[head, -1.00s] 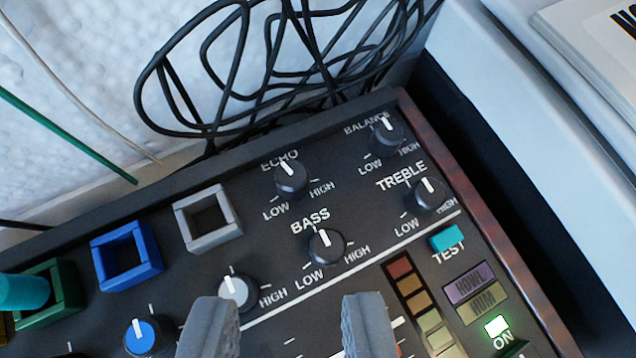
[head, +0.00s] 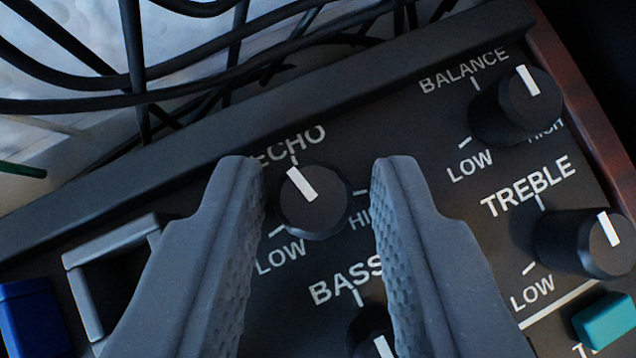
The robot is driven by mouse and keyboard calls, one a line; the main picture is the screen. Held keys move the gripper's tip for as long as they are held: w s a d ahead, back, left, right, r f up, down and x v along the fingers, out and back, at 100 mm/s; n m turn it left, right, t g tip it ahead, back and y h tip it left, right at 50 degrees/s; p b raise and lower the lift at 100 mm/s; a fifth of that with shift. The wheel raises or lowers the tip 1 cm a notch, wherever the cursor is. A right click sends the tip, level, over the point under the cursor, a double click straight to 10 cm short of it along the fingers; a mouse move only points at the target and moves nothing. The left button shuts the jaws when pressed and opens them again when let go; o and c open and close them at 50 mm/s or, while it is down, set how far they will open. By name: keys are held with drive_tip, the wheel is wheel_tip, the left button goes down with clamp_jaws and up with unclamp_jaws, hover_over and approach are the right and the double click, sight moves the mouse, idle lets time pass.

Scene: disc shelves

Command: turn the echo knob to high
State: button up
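The echo knob (head: 314,203) is a round black knob with a white pointer line, on the dark panel under the word ECHO. Its pointer is tilted to the upper left, close to the middle tick, between the LOW mark at lower left and the HIGH mark at right. My gripper (head: 318,172) is open, with one grey finger on each side of the knob in the picture. Gaps show between the knob and both fingers. The right finger partly hides the word HIGH, and the left finger covers the edge of ECHO.
The balance knob (head: 515,105) and treble knob (head: 585,243) are to the right. The bass knob (head: 374,338) is below, partly behind the right finger. A grey square frame (head: 85,300), a blue block (head: 32,318) and a teal button (head: 606,321) are nearby. Black cables (head: 200,70) lie behind the panel.

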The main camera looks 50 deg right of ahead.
clamp_jaws()
drive_tip(key=p, duration=0.3)
drive_tip(key=shift+a+r+m, duration=0.1)
drive_tip(key=shift+r+m, duration=0.15)
drive_tip(key=shift+m, duration=0.05)
drive_tip(key=m+g+p, duration=0.1)
drive_tip(key=p, duration=0.2)
drive_tip(key=shift+w+h+p, duration=0.1)
drive_tip(key=shift+h+p, duration=0.3)
drive_tip(key=m+p, duration=0.1)
drive_tip(key=p, duration=0.1)
drive_tip(key=shift+f+g+p, duration=0.1)
drive_tip(key=shift+g+p, duration=0.2)
drive_tip(key=shift+f+p, duration=0.2)
drive_tip(key=shift+p, duration=0.1)
